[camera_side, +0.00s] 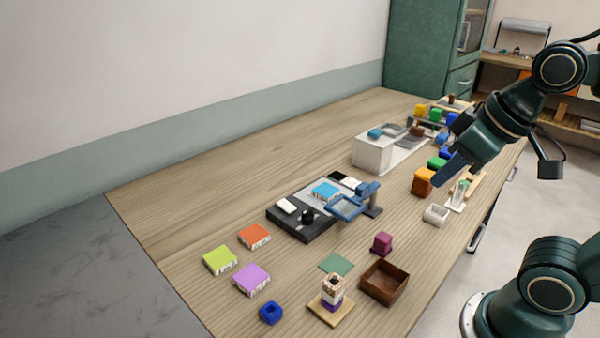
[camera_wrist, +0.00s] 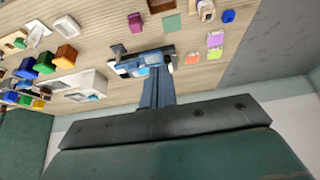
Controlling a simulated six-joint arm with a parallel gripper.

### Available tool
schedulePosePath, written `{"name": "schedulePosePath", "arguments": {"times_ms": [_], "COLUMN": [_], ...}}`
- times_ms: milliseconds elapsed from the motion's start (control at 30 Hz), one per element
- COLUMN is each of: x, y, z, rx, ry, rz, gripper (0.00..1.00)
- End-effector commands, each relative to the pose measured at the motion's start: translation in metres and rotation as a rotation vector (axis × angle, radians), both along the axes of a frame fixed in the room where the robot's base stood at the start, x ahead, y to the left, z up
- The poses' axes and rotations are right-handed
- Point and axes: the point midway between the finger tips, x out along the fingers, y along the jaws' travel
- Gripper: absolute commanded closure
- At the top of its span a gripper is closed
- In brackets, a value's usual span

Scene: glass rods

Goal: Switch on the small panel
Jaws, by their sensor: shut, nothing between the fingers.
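The small panel (camera_side: 300,231) is a dark slab on the table with a grey plate, a white block, a black knob (camera_side: 308,216) and a light-blue tile (camera_side: 326,192). A blue frame (camera_side: 347,208) on a stand is at its right side. In the wrist view the panel's area (camera_wrist: 122,66) is partly hidden by my gripper and the blue frame. My gripper (camera_side: 437,182) is shut and empty, right of the panel and apart from it, above the table. Its blue fingers (camera_wrist: 158,72) also show in the wrist view. I cannot tell the switch's state.
An orange-brown block (camera_side: 422,182) appears just beside my fingertips in the side view. A white box (camera_side: 373,153) stands behind the panel. Coloured tiles, a brown open box (camera_side: 384,282) and a purple block (camera_side: 381,243) lie nearer the camera. The table's left back is clear.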

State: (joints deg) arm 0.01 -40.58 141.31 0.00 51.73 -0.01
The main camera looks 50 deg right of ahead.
Motion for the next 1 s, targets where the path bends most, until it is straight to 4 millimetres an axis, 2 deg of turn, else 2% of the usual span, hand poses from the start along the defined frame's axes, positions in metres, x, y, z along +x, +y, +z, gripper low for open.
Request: {"name": "schedulePosePath", "arguments": {"times_ms": [267, 500, 1000], "x": [0.033, 0.072, 0.16], "y": [0.0, 0.0, -0.001], "z": [0.014, 0.024, 0.024], "rx": [0.0, 0.0, -0.001], "ry": [0.037, 0.074, 0.151], "rz": [0.0, 0.0, 0.0], "gripper": [1.0, 1.0, 1.0]}}
